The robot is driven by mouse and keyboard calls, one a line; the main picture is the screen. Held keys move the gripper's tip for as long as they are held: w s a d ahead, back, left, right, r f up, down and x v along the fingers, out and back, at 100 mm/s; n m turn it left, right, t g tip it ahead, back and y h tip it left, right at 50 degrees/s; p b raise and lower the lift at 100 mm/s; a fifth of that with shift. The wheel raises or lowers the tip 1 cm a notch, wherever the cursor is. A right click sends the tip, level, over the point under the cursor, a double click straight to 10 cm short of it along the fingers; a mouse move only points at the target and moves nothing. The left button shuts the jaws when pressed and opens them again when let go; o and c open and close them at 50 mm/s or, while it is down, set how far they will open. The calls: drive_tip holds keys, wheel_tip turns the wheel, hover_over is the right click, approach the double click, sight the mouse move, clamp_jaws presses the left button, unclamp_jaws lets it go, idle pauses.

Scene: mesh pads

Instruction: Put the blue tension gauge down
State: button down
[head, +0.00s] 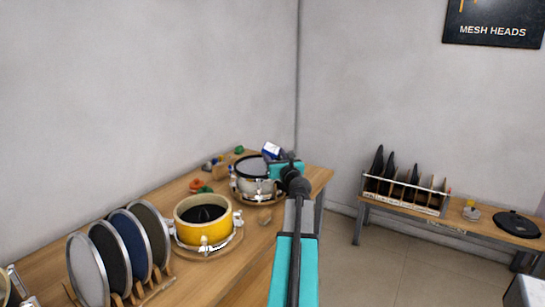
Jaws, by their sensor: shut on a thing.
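The blue tension gauge (271,150) has a blue body with a white face and shows just past the end of my arm, above the far part of the wooden bench (317,177). My gripper (279,160) is shut on it, but the fingers are mostly hidden behind my teal wrist. The gauge is close to a silver drum (247,186) with a grey mesh head. I cannot tell whether it touches the drum or the bench.
A yellow drum (203,232) stands nearer on the bench, with several round mesh heads (133,243) in a wooden rack at the near left. Small coloured items lie along the wall. A second bench (457,217) on the right holds a rack (404,193) and a black disc (516,223).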

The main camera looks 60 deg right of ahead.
drive_tip(key=shift+w+d+f, duration=0.1)
drive_tip(key=shift+w+d, duration=0.65)
drive_tip(key=shift+d, duration=0.35)
drive_tip(key=shift+w+d+f, duration=0.15)
drive_tip(key=shift+w+d, duration=0.65)
drive_tip(key=shift+d, duration=0.25)
drive_tip(key=shift+w+d+f, duration=0.1)
drive_tip(key=shift+w+d, duration=0.65)
drive_tip(key=shift+d, duration=0.35)
drive_tip(key=shift+d, duration=0.15)
drive_tip(key=shift+w+d+p, duration=0.2)
drive_tip(key=shift+p, duration=0.1)
drive_tip(key=shift+f, duration=1.8)
drive_tip(key=shift+f+b, duration=0.15)
drive_tip(key=shift+b, duration=0.15)
drive_tip(key=c, duration=0.8)
unclamp_jaws()
drive_tip(key=shift+c, duration=0.2)
drive_tip(key=shift+b+v, duration=0.5)
drive_tip(key=shift+v, duration=5.5)
